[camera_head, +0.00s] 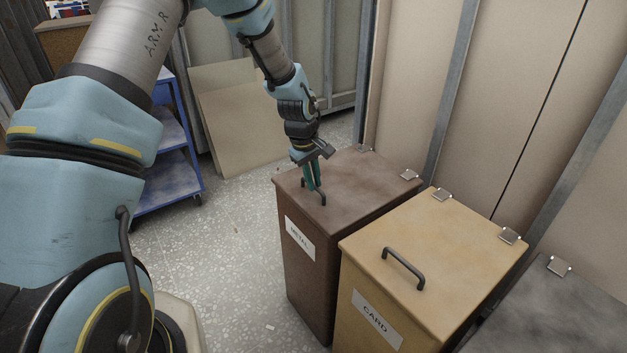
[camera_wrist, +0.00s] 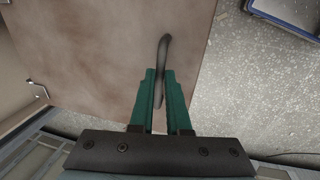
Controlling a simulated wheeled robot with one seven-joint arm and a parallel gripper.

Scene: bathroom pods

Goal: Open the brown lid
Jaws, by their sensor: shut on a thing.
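The brown lid (camera_head: 352,178) lies closed and flat on the brown bin (camera_head: 309,262), which has a "METAL" label on its front. It fills much of the wrist view (camera_wrist: 95,60). Its dark bar handle (camera_head: 322,197) stands near the lid's front edge, partly hidden by my gripper. My gripper (camera_head: 314,187) reaches down from above, its green fingers shut on the handle. In the wrist view the handle (camera_wrist: 164,50) runs up from between the two fingers (camera_wrist: 160,75). Two metal hinges (camera_head: 409,175) sit along the lid's back edge.
A yellow bin (camera_head: 430,252) labelled "CARD" stands close on the right, with a dark grey bin (camera_head: 560,315) beyond it. Wall panels (camera_head: 415,90) rise behind the bins. A blue cart (camera_head: 170,170) and leaning boards (camera_head: 235,125) stand at left. Speckled floor (camera_head: 240,235) is clear before the brown bin.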

